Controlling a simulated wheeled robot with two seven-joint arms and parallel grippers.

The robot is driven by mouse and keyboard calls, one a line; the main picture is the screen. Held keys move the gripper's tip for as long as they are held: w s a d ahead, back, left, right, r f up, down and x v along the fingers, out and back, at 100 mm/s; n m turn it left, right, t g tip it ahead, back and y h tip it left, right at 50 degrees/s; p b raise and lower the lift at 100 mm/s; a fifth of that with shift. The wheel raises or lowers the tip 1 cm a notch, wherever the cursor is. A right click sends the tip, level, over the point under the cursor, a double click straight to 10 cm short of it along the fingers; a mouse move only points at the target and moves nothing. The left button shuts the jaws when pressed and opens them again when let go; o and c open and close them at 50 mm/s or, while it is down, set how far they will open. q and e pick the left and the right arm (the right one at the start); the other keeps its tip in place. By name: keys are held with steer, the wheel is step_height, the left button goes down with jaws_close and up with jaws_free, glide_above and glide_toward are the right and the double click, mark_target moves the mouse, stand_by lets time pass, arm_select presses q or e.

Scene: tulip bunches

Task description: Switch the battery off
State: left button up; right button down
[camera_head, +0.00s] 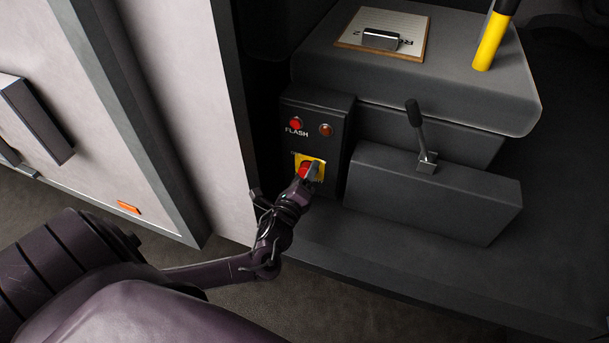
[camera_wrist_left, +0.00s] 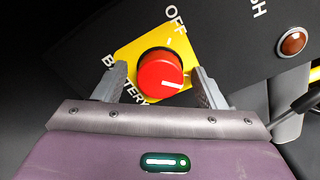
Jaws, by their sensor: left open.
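The battery switch is a red round knob (camera_wrist_left: 160,74) on a yellow plate (camera_wrist_left: 133,53) lettered OFF and BATTERY. Its white mark points to the right in the left wrist view, away from the word OFF. In the head view the yellow plate (camera_head: 300,158) sits low on the dark control box (camera_head: 318,108), with the knob partly hidden by my gripper. My left gripper (camera_wrist_left: 160,82) is open, with one finger on each side of the knob; I cannot tell if they touch it. It also shows in the head view (camera_head: 310,172). My right gripper is not in view.
Above the plate are a red FLASH button (camera_head: 295,124) and an orange lamp (camera_head: 326,130). A black lever (camera_head: 417,125) stands on a grey block (camera_head: 440,200) to the right. A pale wall panel (camera_head: 190,110) is at left.

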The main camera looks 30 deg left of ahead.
arm_select(q)
steer(key=c, duration=1)
